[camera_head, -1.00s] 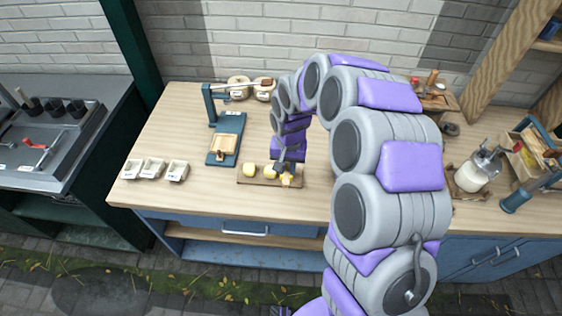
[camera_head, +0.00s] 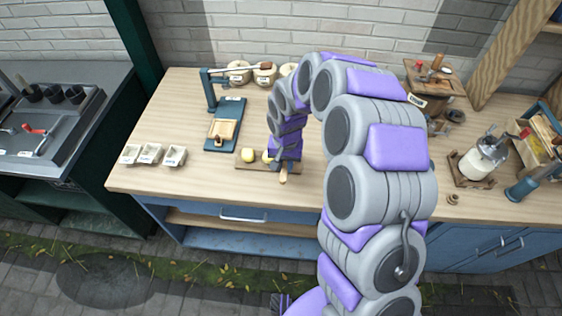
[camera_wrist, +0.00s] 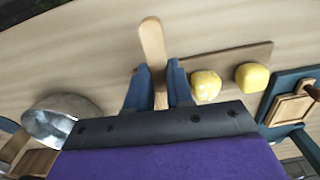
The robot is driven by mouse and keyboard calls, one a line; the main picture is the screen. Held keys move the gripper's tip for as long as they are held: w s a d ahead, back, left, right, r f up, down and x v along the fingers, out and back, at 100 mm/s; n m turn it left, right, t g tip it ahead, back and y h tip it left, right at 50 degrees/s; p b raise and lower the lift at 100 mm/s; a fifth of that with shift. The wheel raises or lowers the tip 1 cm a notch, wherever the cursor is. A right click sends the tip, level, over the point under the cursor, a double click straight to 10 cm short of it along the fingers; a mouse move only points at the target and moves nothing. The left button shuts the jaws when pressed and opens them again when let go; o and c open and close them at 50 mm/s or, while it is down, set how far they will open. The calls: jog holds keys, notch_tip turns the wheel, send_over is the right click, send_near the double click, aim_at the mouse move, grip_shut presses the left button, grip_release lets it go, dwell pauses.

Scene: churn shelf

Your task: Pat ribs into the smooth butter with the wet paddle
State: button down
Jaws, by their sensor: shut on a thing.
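My gripper (camera_wrist: 159,78) is shut on a wooden paddle (camera_wrist: 152,42), whose pale rounded end sticks out past the blue fingertips. In the head view my gripper (camera_head: 283,166) is over the right end of a wooden board (camera_head: 242,166), and the paddle (camera_head: 283,178) reaches past its front edge. Two yellow butter lumps sit on the board (camera_wrist: 225,58). The butter beside my finger (camera_wrist: 206,85) has pale specks; the farther butter (camera_wrist: 252,77) looks plain. In the head view they are the left lump (camera_head: 248,155) and the partly covered lump (camera_head: 267,156). Paddle contact is unclear.
A blue press (camera_head: 228,112) stands behind the board. Small white trays (camera_head: 151,154) lie at the table's left front. Crocks (camera_head: 264,76) line the back. A metal bowl (camera_wrist: 62,118) shows in the wrist view. A glass jar (camera_head: 480,165) stands right. The front left-centre table is clear.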

jog(key=shift+d, duration=0.15)
jog(key=shift+a, duration=0.85)
jog(key=shift+d+f, duration=0.1)
jog(key=shift+d, duration=0.65)
jog(key=shift+a+f, duration=0.3)
jog(key=shift+a, duration=0.35)
jog(key=shift+d+f, duration=0.1)
jog(key=shift+d, duration=0.4)
jog(key=shift+a+f, duration=0.25)
jog(key=shift+a, duration=0.1)
jog(key=shift+d, duration=0.2)
jog(key=shift+r, duration=0.15)
